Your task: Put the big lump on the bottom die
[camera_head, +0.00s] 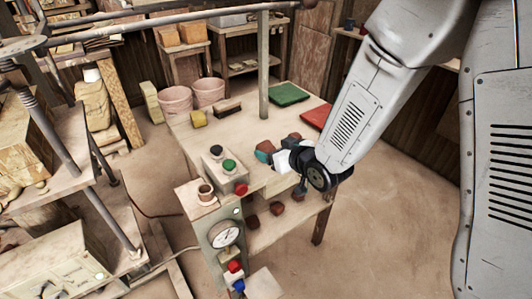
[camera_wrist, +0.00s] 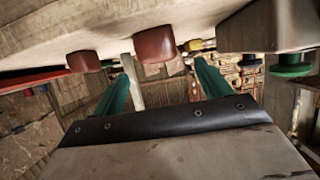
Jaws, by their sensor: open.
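Reddish-brown lumps lie on the worktable (camera_head: 235,125); one (camera_head: 268,146) is beside my gripper (camera_head: 281,168) and another (camera_head: 293,138) is a little further right. In the wrist view, which is upside down, a larger-looking lump (camera_wrist: 155,44) appears between the teal fingers of my gripper (camera_wrist: 163,62), beyond their tips. A smaller-looking lump (camera_wrist: 83,60) is to its left. My gripper is open and empty, at the table's near right edge. Whether the larger-looking lump is simply nearer is hard to tell. I cannot make out the bottom die.
A button box (camera_head: 226,172) with black, green and red buttons stands near the table's front. A gauge (camera_head: 225,236) is below it. More lumps (camera_head: 277,208) sit on the lower shelf. Green (camera_head: 289,94) and red (camera_head: 318,115) mats lie at the back. Press columns (camera_head: 62,130) stand at left.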

